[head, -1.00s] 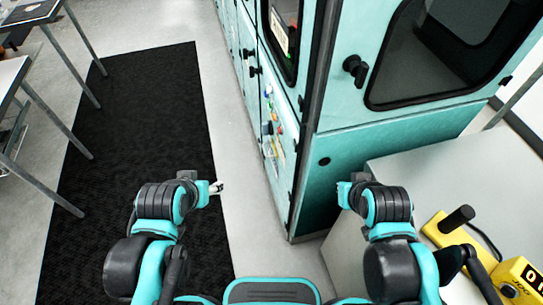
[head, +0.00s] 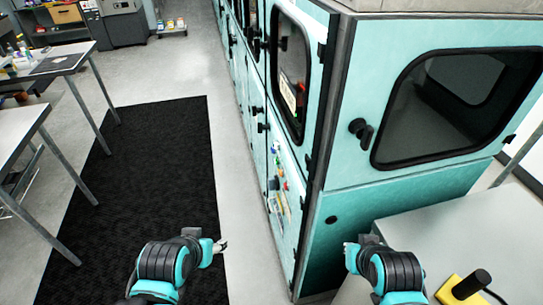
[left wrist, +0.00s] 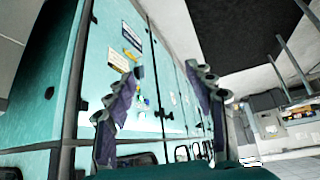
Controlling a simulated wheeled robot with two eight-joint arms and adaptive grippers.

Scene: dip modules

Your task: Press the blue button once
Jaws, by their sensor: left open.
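A panel with small coloured buttons (head: 281,172) is on the long narrow-looking side of the teal cabinet (head: 340,180) in the head view. The buttons are tiny, and I cannot single out the blue one with certainty. The same cluster of buttons shows in the left wrist view (left wrist: 142,99), between my open fingers. My left gripper (head: 220,247) is open and empty, left of the cabinet and apart from it. Its two fingers also show in the left wrist view (left wrist: 168,85). My right gripper (head: 348,246) is in front of the cabinet's near end; its fingers are not clear.
A grey table (head: 455,235) stands at the right, with a yellow device with a black stick (head: 463,289) on it. A black mat (head: 150,180) lies on the floor at left. The floor strip along the cabinet is clear.

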